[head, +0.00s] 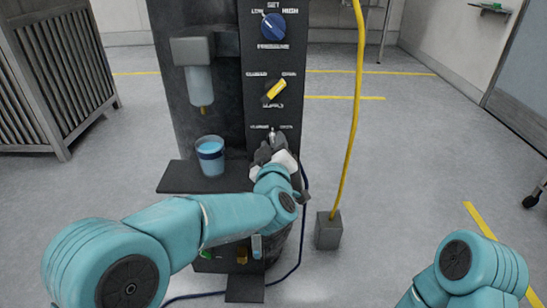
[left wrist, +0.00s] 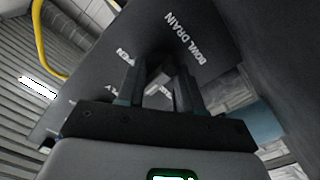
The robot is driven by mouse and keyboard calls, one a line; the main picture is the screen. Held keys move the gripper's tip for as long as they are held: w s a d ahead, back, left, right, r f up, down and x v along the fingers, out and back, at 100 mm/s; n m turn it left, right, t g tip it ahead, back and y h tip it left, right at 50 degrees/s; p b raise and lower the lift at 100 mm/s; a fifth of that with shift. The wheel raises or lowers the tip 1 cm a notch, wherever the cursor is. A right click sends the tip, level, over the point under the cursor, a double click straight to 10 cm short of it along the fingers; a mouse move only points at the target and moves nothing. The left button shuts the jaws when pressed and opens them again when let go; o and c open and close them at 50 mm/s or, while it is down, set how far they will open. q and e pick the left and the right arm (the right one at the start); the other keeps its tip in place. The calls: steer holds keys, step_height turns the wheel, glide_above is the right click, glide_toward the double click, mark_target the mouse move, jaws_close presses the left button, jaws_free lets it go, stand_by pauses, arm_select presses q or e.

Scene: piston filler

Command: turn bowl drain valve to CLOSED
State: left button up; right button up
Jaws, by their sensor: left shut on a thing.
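The bowl drain valve is the lowest control on the dark panel of the filler. In the left wrist view its small grey handle (left wrist: 160,73) shows between my fingers, below the BOWL DRAIN lettering. In the head view my left gripper (head: 273,150) reaches the panel from below and covers most of the valve, under its CLOSED and OPEN labels. The left gripper's dark fingers (left wrist: 160,88) are shut on the handle. The handle's exact angle against the labels is hard to tell. My right arm shows at the lower right, but its gripper is out of view.
Above the valve are a yellow supply handle (head: 276,90) and a blue pressure knob (head: 272,27). A blue cup (head: 210,157) stands on the dark shelf left of my gripper. A yellow hose (head: 354,115) runs down to a grey box (head: 328,230) on the right.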

arm_select(q)
steer(key=n+b, duration=0.4)
steer(key=shift+f+n, duration=0.15)
steer(key=shift+n, duration=0.15)
steer(key=n+b, duration=0.3)
steer(key=shift+n, duration=0.4)
steer(key=shift+o, duration=0.4)
steer(key=shift+r+n, duration=0.25)
steer(key=shift+n, duration=0.15)
steer(key=shift+b, duration=0.3)
steer(key=o, duration=1)
steer(key=shift+f, duration=0.1)
steer(key=shift+o, duration=0.2)
